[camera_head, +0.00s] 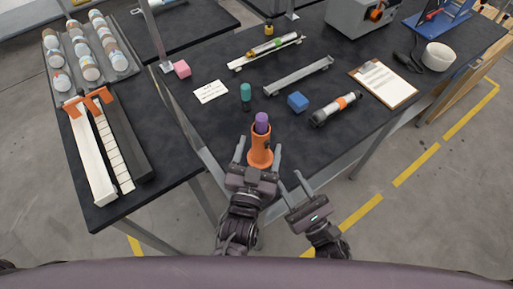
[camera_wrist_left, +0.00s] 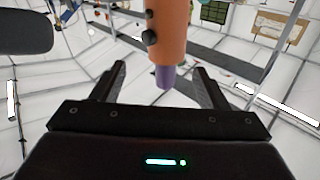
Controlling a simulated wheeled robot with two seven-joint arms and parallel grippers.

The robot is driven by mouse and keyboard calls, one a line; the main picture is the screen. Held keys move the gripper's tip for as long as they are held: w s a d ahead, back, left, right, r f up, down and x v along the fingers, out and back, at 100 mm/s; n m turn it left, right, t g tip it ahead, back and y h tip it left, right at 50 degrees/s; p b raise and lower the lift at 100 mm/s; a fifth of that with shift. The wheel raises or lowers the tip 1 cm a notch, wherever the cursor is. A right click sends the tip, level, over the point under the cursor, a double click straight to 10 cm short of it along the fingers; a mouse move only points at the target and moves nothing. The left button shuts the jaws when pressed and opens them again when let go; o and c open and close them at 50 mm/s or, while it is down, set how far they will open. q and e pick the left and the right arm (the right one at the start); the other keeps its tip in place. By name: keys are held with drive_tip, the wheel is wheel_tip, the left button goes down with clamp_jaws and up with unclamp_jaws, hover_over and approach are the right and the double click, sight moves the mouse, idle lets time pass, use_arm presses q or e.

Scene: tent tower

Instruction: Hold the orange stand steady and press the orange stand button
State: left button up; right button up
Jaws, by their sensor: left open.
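The orange stand (camera_head: 260,150) stands upright near the front edge of the dark table, with a purple piece (camera_head: 262,120) in its top. In the left wrist view the orange stand (camera_wrist_left: 172,25) appears upside down, with a dark round button (camera_wrist_left: 149,37) on its side and the purple piece (camera_wrist_left: 165,77) below. My left gripper (camera_head: 258,148) is open, with a finger on either side of the stand and gaps visible. My right gripper (camera_head: 289,179) is open and empty, lower right of the stand, off the table's front edge.
A clipboard (camera_head: 383,82) lies to the right. A tray of several jars (camera_head: 108,72) is at the left.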

use_arm(q)
drive_tip(key=shift+w+a+f+n+y, duration=0.2)
drive_tip(key=shift+w+n+y, duration=0.15)
drive_tip(key=shift+n, duration=0.35)
drive_tip(key=shift+w+g, duration=0.3)
drive_tip(key=w, duration=0.4)
drive_tip(key=w+d, duration=0.1)
drive_tip(key=w, duration=0.2)
drive_tip(key=c, duration=1.1)
drive_tip(key=shift+c, duration=0.6)
use_arm(e)
clamp_jaws()
use_arm(q)
drive_tip(key=shift+s+f, duration=0.1)
